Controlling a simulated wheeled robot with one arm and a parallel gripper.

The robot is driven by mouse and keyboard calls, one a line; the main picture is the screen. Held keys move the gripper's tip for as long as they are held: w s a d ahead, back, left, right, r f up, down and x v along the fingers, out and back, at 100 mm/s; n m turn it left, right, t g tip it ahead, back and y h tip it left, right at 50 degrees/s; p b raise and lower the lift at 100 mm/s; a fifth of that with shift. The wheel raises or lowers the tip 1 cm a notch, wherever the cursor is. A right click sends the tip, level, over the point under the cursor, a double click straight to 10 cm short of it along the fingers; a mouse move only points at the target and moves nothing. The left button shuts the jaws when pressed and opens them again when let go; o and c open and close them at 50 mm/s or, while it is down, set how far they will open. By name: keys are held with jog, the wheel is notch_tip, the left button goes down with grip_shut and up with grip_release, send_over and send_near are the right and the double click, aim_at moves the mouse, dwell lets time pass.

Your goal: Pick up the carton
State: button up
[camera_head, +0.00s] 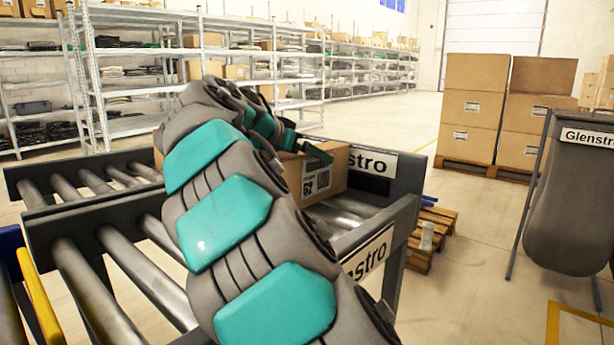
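The brown carton (337,172) lies on the roller conveyor (345,213), near its end plate. A white label with a printed code shows on its near face. My grey and teal arm crosses the picture in front of it and hides most of its left part. My gripper (312,150) is at the top of the carton, with a dark green finger over its upper edge. The other finger is hidden or too small to make out. I cannot tell whether the gripper touches the carton or is open or shut.
The conveyor's end plate (408,172) stands right of the carton. Stacked boxes (476,108) on pallets, a grey bag on a stand (572,205) and a low wooden pallet (437,222) are at the right. Metal shelves (120,65) line the back. The floor between is clear.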

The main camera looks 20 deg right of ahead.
grip_shut()
dwell(0.8)
jog(key=shift+r, duration=0.1)
